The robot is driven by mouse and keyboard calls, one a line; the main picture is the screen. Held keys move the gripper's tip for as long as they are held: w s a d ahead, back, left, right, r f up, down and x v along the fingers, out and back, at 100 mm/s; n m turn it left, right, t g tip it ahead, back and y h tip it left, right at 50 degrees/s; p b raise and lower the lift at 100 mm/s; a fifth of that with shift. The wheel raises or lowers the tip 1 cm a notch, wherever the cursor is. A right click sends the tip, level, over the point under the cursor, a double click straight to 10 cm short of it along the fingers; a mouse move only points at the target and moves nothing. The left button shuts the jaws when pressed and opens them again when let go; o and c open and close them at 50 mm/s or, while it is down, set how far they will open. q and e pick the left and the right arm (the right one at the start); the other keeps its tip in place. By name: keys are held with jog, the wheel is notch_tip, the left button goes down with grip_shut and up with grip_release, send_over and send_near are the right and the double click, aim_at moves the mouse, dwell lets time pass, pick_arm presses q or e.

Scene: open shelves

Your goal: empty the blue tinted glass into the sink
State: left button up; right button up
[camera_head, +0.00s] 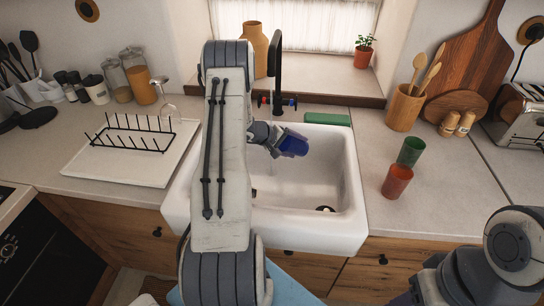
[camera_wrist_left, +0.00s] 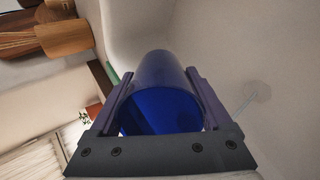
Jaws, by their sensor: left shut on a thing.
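My left gripper (camera_head: 277,139) is shut on the blue tinted glass (camera_head: 294,144) and holds it above the white sink (camera_head: 325,235). The glass is tipped far over onto its side. In the left wrist view, the glass (camera_wrist_left: 165,80) sits between the two fingers of the gripper (camera_wrist_left: 157,95). A faint clear mark shows on the sink's surface beside it, but I cannot tell whether it is liquid. How much is in the glass cannot be seen. My left arm hides the sink's left part. My right arm shows at the lower right; its gripper is out of view.
A black tap (camera_head: 275,75) stands behind the sink, with a green sponge (camera_head: 327,118) at the back edge. A red cup (camera_head: 397,181) and a green cup (camera_head: 411,151) stand on the right counter. A dish rack (camera_head: 130,137) is at left.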

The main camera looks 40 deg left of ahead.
aim_at(289, 138)
pick_arm(q)
jog(key=shift+r+t+h, duration=0.9)
jog(key=shift+r+t, duration=0.25)
jog(key=shift+t, duration=0.65)
pick_arm(e)
jog(key=shift+a+f, duration=0.15)
jog(key=shift+a, duration=0.05)
dwell(0.6)
pick_arm(q)
jog(key=shift+s+a+r+t+h+b, duration=0.35)
jog(key=shift+s+r+t, duration=0.1)
jog(key=shift+s+t, duration=0.25)
pick_arm(e)
jog(key=shift+s+a+f, duration=0.15)
jog(key=shift+s+a, duration=0.05)
jog(key=shift+s, duration=0.05)
